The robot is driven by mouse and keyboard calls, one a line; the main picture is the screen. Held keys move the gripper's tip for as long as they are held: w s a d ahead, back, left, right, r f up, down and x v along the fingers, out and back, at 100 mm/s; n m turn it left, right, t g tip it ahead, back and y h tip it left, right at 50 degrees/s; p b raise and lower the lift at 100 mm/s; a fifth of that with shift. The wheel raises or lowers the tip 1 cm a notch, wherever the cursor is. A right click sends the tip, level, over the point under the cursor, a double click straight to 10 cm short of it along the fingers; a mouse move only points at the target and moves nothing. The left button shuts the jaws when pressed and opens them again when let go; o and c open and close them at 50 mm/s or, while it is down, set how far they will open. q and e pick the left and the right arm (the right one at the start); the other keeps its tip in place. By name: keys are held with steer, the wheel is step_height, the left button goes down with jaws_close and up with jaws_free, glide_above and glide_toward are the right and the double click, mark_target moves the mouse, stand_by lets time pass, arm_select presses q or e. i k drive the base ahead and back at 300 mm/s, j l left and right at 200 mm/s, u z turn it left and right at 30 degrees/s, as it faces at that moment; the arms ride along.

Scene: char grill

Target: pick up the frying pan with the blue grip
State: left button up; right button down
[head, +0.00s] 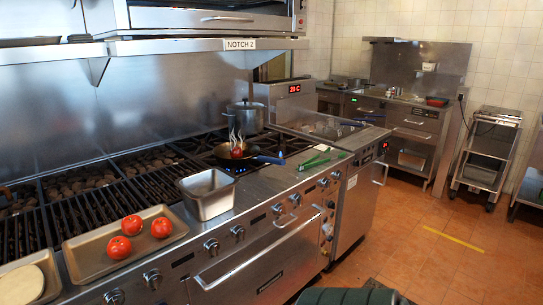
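A dark frying pan (222,154) with a dark blue grip (269,160) sits on a burner of the char grill range, near its right end. The grip points to the right. A red round thing lies in the pan, with pale steam-like wisps above it. A small blue flame shows under the pan. Neither of my grippers is in view.
A metal pot (246,117) stands behind the pan. A steel container (206,195) stands in front of it to the left. Green tongs (314,162) lie to the right. A tray (92,259) with tomatoes is at the front left.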

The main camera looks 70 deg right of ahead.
mark_target(250, 151)
steer(key=z, duration=1.95)
